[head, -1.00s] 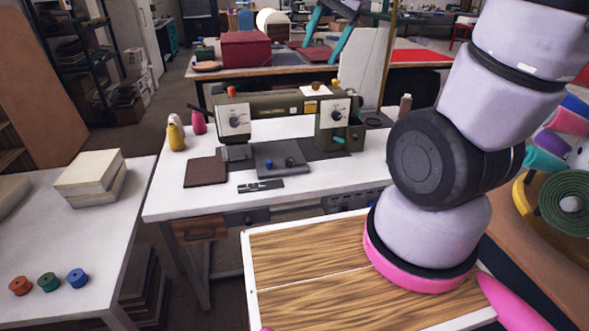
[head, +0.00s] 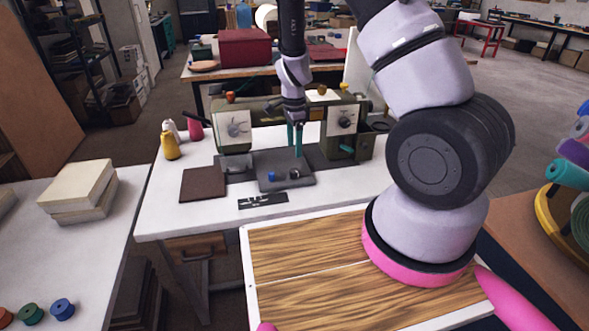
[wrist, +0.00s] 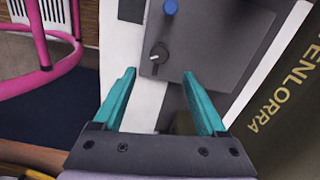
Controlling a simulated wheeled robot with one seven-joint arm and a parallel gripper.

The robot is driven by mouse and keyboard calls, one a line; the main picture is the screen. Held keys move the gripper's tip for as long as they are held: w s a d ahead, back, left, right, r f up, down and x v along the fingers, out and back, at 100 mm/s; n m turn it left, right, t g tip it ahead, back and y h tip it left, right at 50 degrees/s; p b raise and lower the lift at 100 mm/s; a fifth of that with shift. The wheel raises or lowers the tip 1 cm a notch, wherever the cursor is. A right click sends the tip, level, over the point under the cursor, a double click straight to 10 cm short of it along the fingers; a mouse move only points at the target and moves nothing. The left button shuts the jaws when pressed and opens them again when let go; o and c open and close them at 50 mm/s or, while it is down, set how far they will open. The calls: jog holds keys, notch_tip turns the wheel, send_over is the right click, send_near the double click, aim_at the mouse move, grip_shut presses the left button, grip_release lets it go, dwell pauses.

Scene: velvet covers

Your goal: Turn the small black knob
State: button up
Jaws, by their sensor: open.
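The small black knob (head: 294,173) sits on the dark grey plate (head: 271,184) at the front of the sewing machine. In the wrist view the knob (wrist: 158,53) has a lighter, ridged or pointed part and lies just beyond the fingertips, between their lines. My gripper (head: 295,146) hangs above and behind the plate in the head view, with teal fingers pointing down. In the wrist view my gripper (wrist: 159,74) is open, with nothing between the fingers. A blue knob (wrist: 170,7) stands beside the black one on the same plate and also shows in the head view (head: 271,176).
The olive sewing machine (head: 262,110) stands close behind my gripper. A brown square pad (head: 203,184) and a dark metal strip (head: 263,201) lie on the white table (head: 215,217).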

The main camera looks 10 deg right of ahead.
aim_at(294, 170)
notch_tip(294, 170, down, 10)
jog(key=shift+r, duration=0.2)
grip_shut()
